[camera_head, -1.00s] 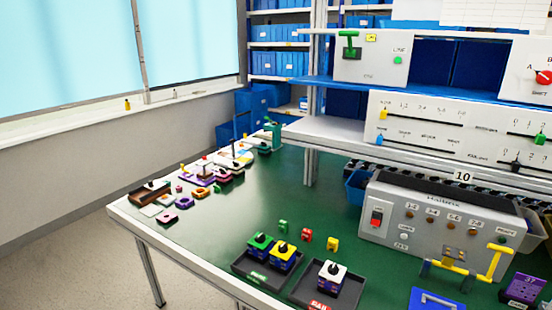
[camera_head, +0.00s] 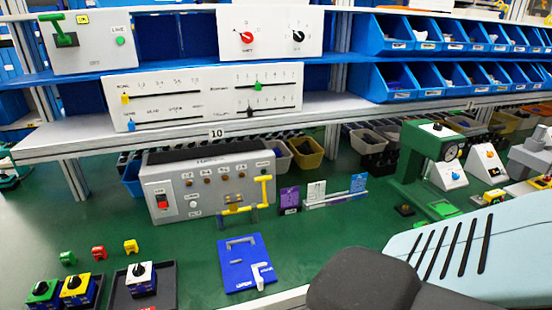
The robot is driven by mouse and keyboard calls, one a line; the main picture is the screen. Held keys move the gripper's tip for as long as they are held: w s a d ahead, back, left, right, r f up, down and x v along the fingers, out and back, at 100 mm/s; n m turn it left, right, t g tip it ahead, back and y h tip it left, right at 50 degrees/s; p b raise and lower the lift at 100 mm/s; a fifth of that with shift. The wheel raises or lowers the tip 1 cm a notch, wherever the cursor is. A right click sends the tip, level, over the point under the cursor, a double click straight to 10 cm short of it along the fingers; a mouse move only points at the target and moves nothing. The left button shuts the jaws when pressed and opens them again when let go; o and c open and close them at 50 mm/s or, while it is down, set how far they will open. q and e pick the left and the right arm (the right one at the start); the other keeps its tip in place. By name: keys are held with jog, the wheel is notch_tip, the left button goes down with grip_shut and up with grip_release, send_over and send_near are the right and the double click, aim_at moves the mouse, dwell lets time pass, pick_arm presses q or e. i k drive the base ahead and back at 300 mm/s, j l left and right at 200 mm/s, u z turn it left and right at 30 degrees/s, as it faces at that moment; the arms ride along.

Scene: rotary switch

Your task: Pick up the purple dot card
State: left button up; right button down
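A purple card (camera_head: 289,199) stands upright on the green bench, just right of the grey control box. Its printed marks are too small to read for certain. It is beside a rack (camera_head: 336,199) that holds a white card (camera_head: 316,191) and a blue card (camera_head: 358,183). No gripper touches the purple card. Neither of my grippers shows in the view. Part of my own arm, pale blue and dark grey, fills the lower right.
The grey control box (camera_head: 172,200) with yellow handles stands behind a blue plate (camera_head: 247,263). A green press (camera_head: 425,160) stands to the right of the cards. Black trays with switch blocks are at lower left. A shelf (camera_head: 110,140) overhangs the bench's back. Bench in front of the cards is clear.

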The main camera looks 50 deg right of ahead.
aim_at(289, 198)
jog(key=z, duration=1.65)
